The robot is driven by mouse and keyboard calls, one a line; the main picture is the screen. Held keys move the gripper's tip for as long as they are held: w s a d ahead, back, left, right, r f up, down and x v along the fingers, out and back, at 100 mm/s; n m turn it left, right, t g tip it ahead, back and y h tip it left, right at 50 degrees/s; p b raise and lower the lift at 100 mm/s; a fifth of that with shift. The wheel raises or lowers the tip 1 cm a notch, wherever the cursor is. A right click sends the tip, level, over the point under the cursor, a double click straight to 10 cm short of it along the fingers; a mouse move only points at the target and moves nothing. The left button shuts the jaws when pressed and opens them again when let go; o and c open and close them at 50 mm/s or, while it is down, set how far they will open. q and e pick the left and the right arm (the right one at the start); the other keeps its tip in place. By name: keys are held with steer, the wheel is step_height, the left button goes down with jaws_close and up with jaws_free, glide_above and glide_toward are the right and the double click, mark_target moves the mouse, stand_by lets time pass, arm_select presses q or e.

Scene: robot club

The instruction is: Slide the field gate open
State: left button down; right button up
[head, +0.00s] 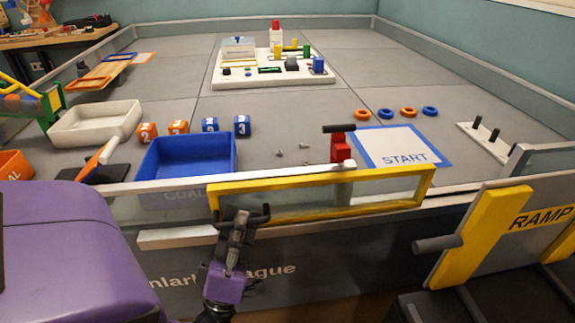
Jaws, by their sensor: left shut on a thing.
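The field gate (390,201) is a yellow-framed clear panel set in the front wall of the playing field. Its left end lies in front of the blue bin, and its right end reaches below the START mat. My left gripper (243,215) is at the gate's left end, shut on the dark gate handle (262,214). The fingers hide part of the handle and the lower left corner of the frame. My right gripper is not in view.
The START mat (402,147) lies behind the gate's right part. A yellow RAMP panel (500,232) with a protruding peg stands at the right front.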

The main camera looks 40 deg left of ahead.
arm_select(q)
steer(key=s+a, duration=0.9)
steer(key=s, duration=0.3)
steer(key=shift+a+f, duration=0.15)
steer(key=c, duration=2.2)
jaws_free()
steer(key=shift+o, duration=0.8)
steer(key=shift+s, duration=0.15)
steer(key=v, duration=1.2)
steer(key=shift+a, duration=0.1)
